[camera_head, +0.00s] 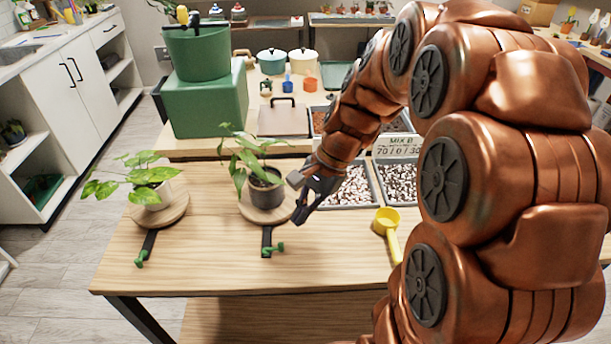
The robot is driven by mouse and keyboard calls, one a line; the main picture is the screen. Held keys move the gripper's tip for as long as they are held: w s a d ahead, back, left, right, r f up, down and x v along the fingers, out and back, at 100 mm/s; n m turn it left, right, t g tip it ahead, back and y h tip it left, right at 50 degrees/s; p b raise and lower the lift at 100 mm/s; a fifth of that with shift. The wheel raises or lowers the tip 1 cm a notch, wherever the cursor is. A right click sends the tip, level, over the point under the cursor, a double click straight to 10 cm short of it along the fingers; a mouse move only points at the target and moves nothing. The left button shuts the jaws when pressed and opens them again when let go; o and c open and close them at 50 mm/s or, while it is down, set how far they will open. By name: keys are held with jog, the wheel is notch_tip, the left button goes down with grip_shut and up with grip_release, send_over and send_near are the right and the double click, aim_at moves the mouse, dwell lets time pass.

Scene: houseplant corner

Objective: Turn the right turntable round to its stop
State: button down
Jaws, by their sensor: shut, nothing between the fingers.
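The right turntable (258,214) is a round wooden disc near the middle of the wooden table. A dark grey pot (266,190) with a leafy green plant (245,158) stands on it. A black strip (266,238) runs from the disc toward the table's front and ends at a green peg-like piece (273,249). My gripper (299,221) is shut and empty at the disc's right edge. I cannot tell whether it touches the disc. Part of the disc's right side is hidden by the gripper.
The left turntable (177,213) holds a white pot (153,194) with a plant and has a similar strip and green piece (141,259). Gravel trays (350,190) stand close behind my gripper. A yellow scoop (387,222) lies to the right. The table's front is mostly bare.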

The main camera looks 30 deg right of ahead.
jog(key=w+d+f+m+t+y, duration=0.1)
jog(key=w+d+f+m+t, duration=0.15)
jog(key=w+d+m, duration=0.6)
jog(key=w+d+f+m+t+y, duration=0.1)
jog(key=w+d+f+m+t, duration=0.3)
jog(key=d, duration=0.7)
jog(key=shift+g, duration=0.55)
jog(key=w+a+f, duration=0.1)
jog(key=w+a, duration=0.1)
jog(key=w+a+f, duration=0.2)
jog(key=w+a+f+p, duration=0.1)
jog(key=w+a, duration=0.1)
jog(key=shift+f, duration=0.4)
jog(key=shift+w+a+r, duration=0.1)
jog(key=shift+w+a, duration=0.6)
jog(key=shift+a, duration=0.05)
jog(key=shift+w+a, duration=0.5)
jog(key=shift+a, duration=0.05)
jog(key=shift+w+p, duration=0.1)
jog(key=shift+p, duration=0.35)
